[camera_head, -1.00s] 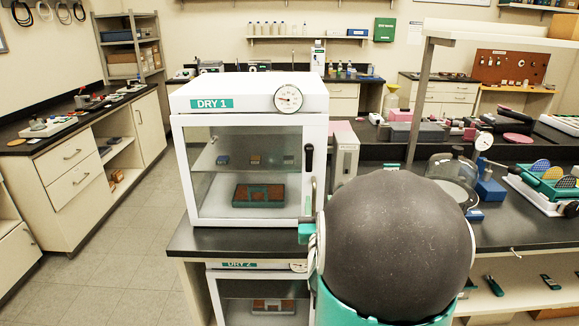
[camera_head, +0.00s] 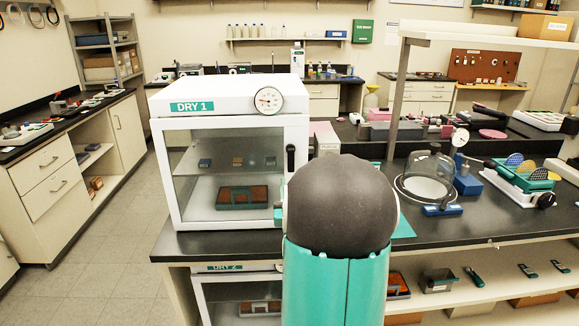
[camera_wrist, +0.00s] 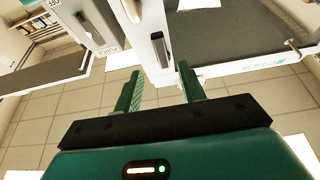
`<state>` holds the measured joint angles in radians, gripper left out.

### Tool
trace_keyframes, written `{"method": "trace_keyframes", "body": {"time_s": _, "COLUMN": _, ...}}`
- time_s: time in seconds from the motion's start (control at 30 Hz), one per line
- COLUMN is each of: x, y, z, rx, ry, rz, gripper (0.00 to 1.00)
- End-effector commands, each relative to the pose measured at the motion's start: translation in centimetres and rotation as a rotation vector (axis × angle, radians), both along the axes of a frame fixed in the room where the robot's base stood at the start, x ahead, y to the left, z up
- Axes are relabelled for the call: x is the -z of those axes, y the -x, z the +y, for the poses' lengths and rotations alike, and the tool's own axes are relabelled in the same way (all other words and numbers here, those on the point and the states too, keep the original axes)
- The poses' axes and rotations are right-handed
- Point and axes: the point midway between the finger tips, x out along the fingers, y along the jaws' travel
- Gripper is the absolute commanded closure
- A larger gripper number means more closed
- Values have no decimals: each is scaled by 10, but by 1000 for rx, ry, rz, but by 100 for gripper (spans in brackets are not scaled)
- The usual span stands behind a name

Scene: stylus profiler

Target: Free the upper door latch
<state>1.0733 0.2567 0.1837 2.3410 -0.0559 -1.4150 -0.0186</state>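The upper cabinet, DRY 1 (camera_head: 226,84), is white with a clear front, and its door looks shut. Its black upright latch (camera_head: 291,160) is on the right edge of the door, just above my arm's dark rounded joint. My gripper (camera_wrist: 160,82) is open in the wrist view, its two green fingers apart with nothing between them. A black latch (camera_wrist: 160,48) on a white frame lies just beyond the fingertips, apart from them. I cannot tell for sure which door it belongs to. In the head view my arm hides most of the gripper.
The lower cabinet, DRY 2 (camera_head: 226,268), sits under the dark bench top (camera_head: 440,228), partly behind my arm. A glass bell jar (camera_head: 430,172) stands on the bench to the right. Tiled floor (camera_head: 120,240) is clear on the left.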

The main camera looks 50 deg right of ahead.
Motion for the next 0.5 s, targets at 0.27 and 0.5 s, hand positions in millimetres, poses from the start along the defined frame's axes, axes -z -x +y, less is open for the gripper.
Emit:
{"method": "trace_keyframes", "body": {"time_s": 0.27, "x": -21, "y": -34, "z": -36, "rx": -1, "ry": 0, "rz": -1, "gripper": 60}}
{"method": "trace_keyframes", "body": {"time_s": 0.5, "x": -29, "y": -50, "z": -50, "rx": -4, "ry": -1, "rz": 0, "gripper": 60}}
